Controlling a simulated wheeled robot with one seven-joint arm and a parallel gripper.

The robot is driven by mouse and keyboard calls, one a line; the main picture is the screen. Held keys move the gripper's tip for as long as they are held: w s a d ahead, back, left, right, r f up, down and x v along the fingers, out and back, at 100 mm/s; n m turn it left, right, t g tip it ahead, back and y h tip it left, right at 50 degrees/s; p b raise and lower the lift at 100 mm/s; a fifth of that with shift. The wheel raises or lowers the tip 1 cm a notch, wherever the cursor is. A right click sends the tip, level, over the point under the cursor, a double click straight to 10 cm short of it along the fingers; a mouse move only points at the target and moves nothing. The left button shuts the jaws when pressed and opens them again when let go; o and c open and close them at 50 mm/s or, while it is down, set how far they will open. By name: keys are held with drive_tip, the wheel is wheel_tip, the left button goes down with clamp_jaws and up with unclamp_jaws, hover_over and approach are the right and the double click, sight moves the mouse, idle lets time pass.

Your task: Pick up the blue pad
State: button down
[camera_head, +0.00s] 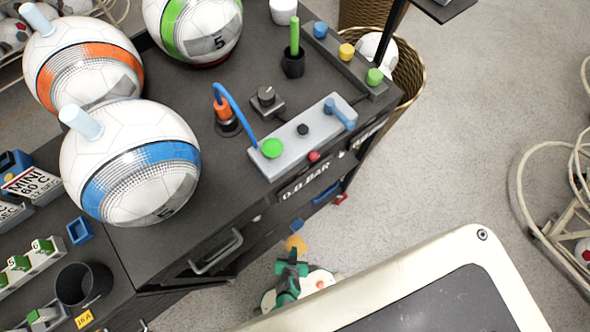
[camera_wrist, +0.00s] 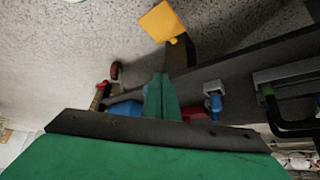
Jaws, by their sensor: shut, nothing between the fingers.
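My gripper (camera_head: 292,262) is shut and empty, low beside the front of the dark bench. In the wrist view its green fingers (camera_wrist: 160,97) are pressed together. A flat blue piece (camera_head: 325,191) shows low at the bench front near its right end. A smaller blue piece (camera_head: 297,225) shows nearer my gripper, above its tips in the picture. The wrist view shows a blue piece (camera_wrist: 123,108) left of the fingers, partly hidden, and another blue piece (camera_wrist: 215,104) under a grey part to the right. I cannot tell surely which is the pad.
A yellow pad (camera_head: 296,243) juts out just beyond my fingers; it also shows in the wrist view (camera_wrist: 163,20). A red piece (camera_head: 341,199) is at the bench's right end. A drawer handle (camera_head: 216,252) sticks out to the left.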

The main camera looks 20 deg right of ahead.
drive_tip(key=c, duration=2.2)
unclamp_jaws()
drive_tip(key=shift+s+a, duration=0.1)
drive_tip(key=shift+s, duration=0.15)
drive_tip(key=o, duration=0.5)
drive_tip(key=shift+d, duration=0.25)
drive_tip(key=o, duration=0.9)
drive_tip(key=shift+n+g+h, duration=0.4)
drive_tip(key=shift+n+g, duration=0.1)
drive_tip(key=d, duration=0.2)
drive_tip(key=w+d, duration=0.1)
drive_tip(key=d, duration=0.1)
drive_tip(key=shift+r, duration=0.3)
drive_tip(key=shift+o, duration=0.2)
drive_tip(key=n+g+y, duration=0.3)
drive_tip(key=n+y, duration=0.2)
drive_tip(key=n, duration=0.4)
approach(298, 225)
drive_tip(key=shift+w+a+f, duration=0.15)
drive_tip(key=shift+w+f, duration=0.15)
drive_tip(key=shift+f, duration=0.95)
drive_tip(key=shift+w+a+f, duration=0.1)
drive_tip(key=shift+w+f, duration=0.2)
drive_tip(key=shift+f, duration=0.95)
drive_tip(key=shift+w+a+f, duration=0.15)
drive_tip(key=shift+w+f, duration=0.15)
drive_tip(key=shift+f, duration=0.95)
drive_tip(key=shift+s+f, duration=0.1)
drive_tip(key=shift+f, duration=0.45)
